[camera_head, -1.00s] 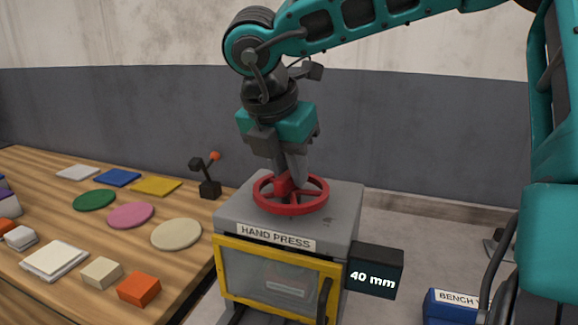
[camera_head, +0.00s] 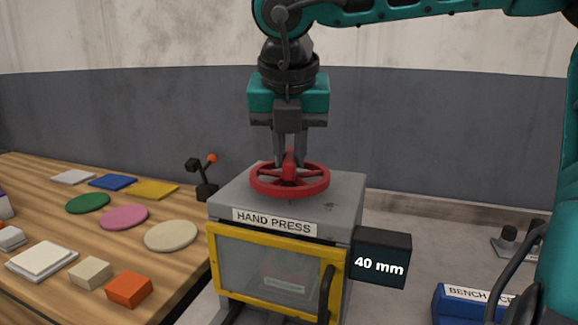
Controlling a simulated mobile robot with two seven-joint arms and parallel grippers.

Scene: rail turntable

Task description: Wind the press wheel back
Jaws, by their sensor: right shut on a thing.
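The red press wheel (camera_head: 262,185) lies flat on top of the grey hand press (camera_head: 235,198). My right gripper (camera_head: 290,160) points straight down above the wheel's middle and is shut on a red upright part of the wheel. A black display (camera_head: 382,258) on the press's right side reads "40 mm". The press's yellow-framed clear door (camera_head: 225,270) is closed at the front, with a dark handle on its right. A reddish block with a pale label shows dimly behind it. My left gripper is not in view.
A wooden table (camera_head: 130,245) at the left holds green, pink and cream discs, coloured sheets and small blocks. A blue labelled bin (camera_head: 450,308) is at the lower right.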

